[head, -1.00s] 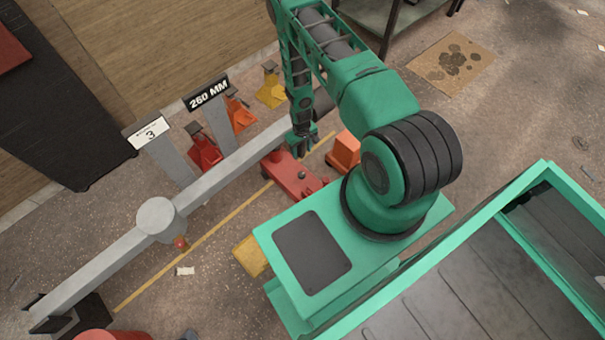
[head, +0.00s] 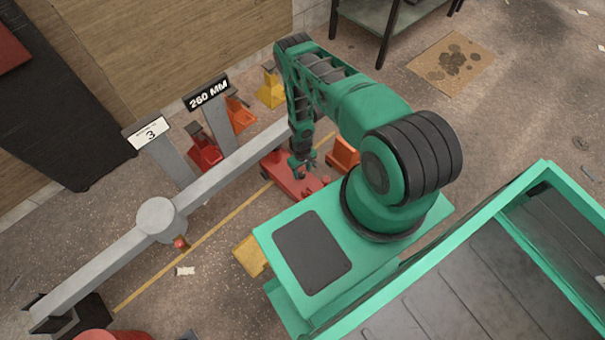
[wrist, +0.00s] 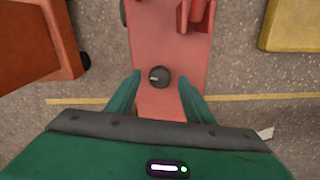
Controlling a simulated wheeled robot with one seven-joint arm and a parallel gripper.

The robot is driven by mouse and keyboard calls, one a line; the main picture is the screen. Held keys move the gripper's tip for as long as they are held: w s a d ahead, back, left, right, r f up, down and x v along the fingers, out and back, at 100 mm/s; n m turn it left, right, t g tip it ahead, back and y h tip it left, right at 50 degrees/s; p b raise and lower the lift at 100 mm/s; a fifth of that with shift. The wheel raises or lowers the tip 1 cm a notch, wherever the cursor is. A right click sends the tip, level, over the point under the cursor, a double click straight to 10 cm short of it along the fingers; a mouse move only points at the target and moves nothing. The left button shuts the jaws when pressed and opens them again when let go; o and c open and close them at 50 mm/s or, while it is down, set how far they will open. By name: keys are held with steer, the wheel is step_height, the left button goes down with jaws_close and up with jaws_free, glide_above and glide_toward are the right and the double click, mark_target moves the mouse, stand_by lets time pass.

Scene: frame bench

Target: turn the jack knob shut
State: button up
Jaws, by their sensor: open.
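The red floor jack (head: 283,172) lies on the floor under my arm, beside the long grey beam. In the wrist view its flat red body (wrist: 172,98) runs down the middle. The jack knob (wrist: 159,76), small, round and dark, stands on it. My gripper (wrist: 159,82) is open, with one green finger on each side of the knob. Clear gaps show between the fingers and the knob, and I cannot tell the height between them. In the head view my gripper (head: 302,170) is over the jack and hides the knob.
The grey beam (head: 225,172) runs along the left side. Orange (head: 343,152) and yellow (head: 250,256) blocks stand near the jack. Red (head: 205,152) and yellow (head: 270,90) stands are behind the beam. A yellow line (wrist: 245,97) crosses the floor.

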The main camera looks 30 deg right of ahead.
steer(key=shift+f, duration=0.95)
steer(key=c, duration=1.1)
steer(key=shift+o, duration=0.3)
